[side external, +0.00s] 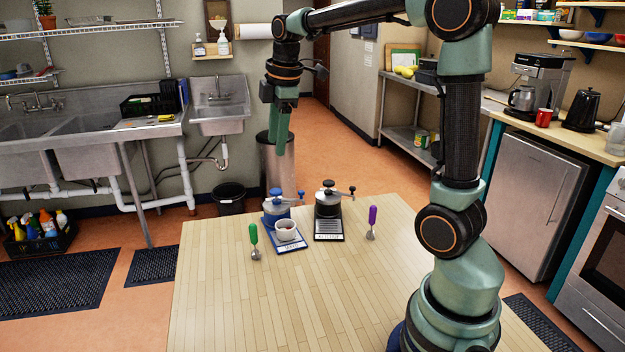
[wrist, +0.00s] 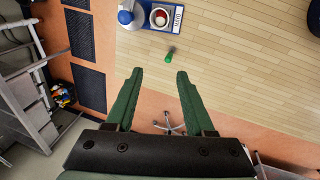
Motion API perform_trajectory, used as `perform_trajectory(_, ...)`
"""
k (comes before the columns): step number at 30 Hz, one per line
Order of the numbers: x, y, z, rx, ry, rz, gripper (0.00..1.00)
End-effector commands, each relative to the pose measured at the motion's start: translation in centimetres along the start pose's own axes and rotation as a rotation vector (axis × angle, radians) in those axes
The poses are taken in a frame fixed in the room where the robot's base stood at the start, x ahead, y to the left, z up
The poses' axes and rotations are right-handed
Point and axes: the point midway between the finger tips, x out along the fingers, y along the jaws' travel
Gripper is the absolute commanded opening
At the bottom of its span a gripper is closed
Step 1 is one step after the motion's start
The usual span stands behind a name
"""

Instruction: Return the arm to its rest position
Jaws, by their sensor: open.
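My gripper (side external: 279,140) hangs pointing down, high above the far left part of the wooden table (side external: 220,300). In the wrist view my gripper (wrist: 155,85) shows two green fingers spread apart with nothing between them. My arm rises from its base at the table's right side and reaches left over the table. The cup also shows in the wrist view (wrist: 159,17), beyond the fingertips. A green-handled tool (side external: 254,236) stands on the table left of it, apart from my gripper.
A black grinder (side external: 328,203) and a purple-handled tool (side external: 372,222) stand right of the cup. The front left of the table is bare. Sinks (side external: 90,140) line the left wall. A counter with a coffee maker (side external: 535,85) and red mug (side external: 543,117) is at right.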

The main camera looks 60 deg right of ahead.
Motion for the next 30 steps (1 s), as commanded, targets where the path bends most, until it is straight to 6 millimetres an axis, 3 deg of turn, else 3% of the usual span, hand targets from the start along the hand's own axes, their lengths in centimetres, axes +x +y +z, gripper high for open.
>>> perform_trajectory(7, -1.8, -7.6, -2.5, 0.382, 0.095, 0.077, 0.54)
perform_trajectory(15, -0.9, -14.8, -3.2, 0.77, 0.227, 0.087, 0.54)
perform_trajectory(21, 0.1, -17.2, -3.2, 0.921, 0.282, 0.072, 0.54)
perform_trajectory(30, 0.2, -17.5, -3.2, 0.95, 0.288, 0.068, 0.54)
